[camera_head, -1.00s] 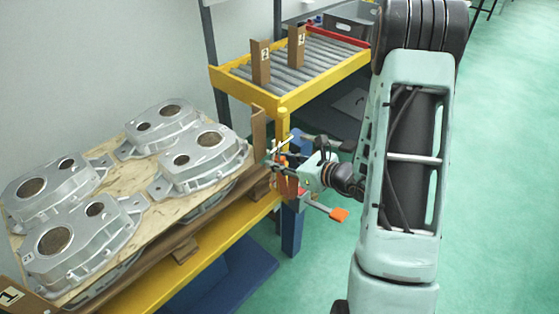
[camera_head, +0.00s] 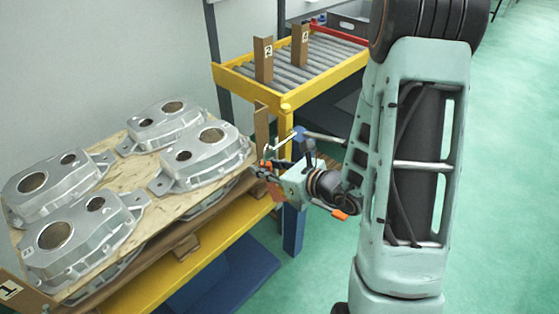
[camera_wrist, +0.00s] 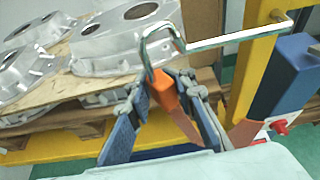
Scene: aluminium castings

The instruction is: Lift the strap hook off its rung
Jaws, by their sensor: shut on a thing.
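The strap hook (camera_wrist: 146,50) is a bent silver wire at the top middle of the wrist view, above an orange strap (camera_wrist: 172,100). My gripper (camera_wrist: 163,88) is shut on the orange strap just below the hook. The rung (camera_wrist: 238,36) is a silver rod running from the yellow post to the hook. The hook's bend is at the rung's free end; I cannot tell whether they touch. In the head view my gripper (camera_head: 268,172) is beside the yellow post, with the hook and strap small and partly hidden there.
Several grey castings (camera_head: 75,232) lie on a wooden board (camera_head: 160,215) at left, over a yellow frame (camera_head: 205,265). A yellow-framed roller rack (camera_head: 310,62) stands behind. A blue post (camera_head: 293,228) is close to my gripper. Green floor (camera_head: 505,170) is free at right.

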